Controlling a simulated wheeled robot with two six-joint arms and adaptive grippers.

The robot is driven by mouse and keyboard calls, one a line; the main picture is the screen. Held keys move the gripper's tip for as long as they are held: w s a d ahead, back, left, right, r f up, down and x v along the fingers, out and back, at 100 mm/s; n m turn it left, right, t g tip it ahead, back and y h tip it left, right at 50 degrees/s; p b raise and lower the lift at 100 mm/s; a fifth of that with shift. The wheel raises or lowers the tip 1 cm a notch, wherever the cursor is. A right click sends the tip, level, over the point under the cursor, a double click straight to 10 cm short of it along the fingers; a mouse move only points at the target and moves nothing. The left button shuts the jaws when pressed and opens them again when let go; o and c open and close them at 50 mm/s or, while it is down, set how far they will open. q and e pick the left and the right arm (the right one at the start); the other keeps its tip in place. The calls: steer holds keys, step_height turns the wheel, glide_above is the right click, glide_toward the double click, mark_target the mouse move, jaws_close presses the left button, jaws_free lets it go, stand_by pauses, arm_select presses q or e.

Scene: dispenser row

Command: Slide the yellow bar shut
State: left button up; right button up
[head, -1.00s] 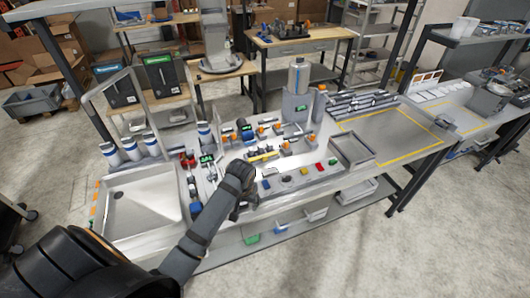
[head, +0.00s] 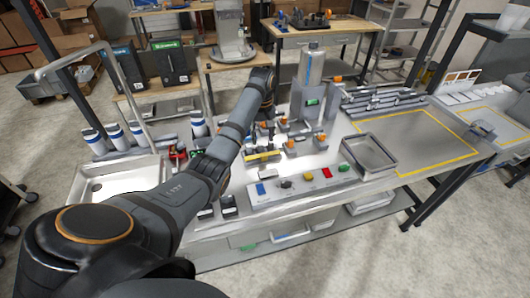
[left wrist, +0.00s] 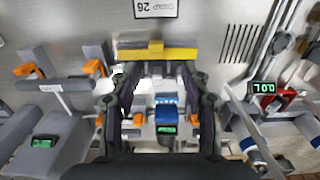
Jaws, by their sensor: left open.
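The yellow bar (head: 263,156) is on a grey slide fixture on the workbench, in the middle of the dispenser row. In the left wrist view the yellow bar (left wrist: 180,54) lies crosswise just beyond my fingertips, with a small raised block at its middle. My left gripper (left wrist: 158,75) is open, its two fingers apart and pointing toward the bar, with nothing held. In the head view my left gripper (head: 265,112) is mostly hidden by its own wrist, behind the bar. My right gripper does not show.
Several orange-handled fixtures (head: 291,146) stand close around the bar. A button panel (head: 293,189) is at the bench front, a grey tray (head: 369,157) to its right. A tall dispenser (head: 311,70) rises behind. The yellow-outlined bench area (head: 415,142) is clear.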

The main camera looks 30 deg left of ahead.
mark_target(264, 155)
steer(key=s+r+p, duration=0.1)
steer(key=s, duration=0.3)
arm_select(q)
steer(key=f, duration=0.3)
steer(key=w+f, duration=0.1)
steer(key=f, duration=0.5)
steer(key=shift+w+p, duration=0.25)
steer(key=shift+p, duration=0.05)
steer(key=shift+s+f, duration=0.1)
steer(key=shift+f, duration=0.15)
steer(key=shift+s, duration=0.15)
steer(key=shift+c, duration=3)
jaws_close()
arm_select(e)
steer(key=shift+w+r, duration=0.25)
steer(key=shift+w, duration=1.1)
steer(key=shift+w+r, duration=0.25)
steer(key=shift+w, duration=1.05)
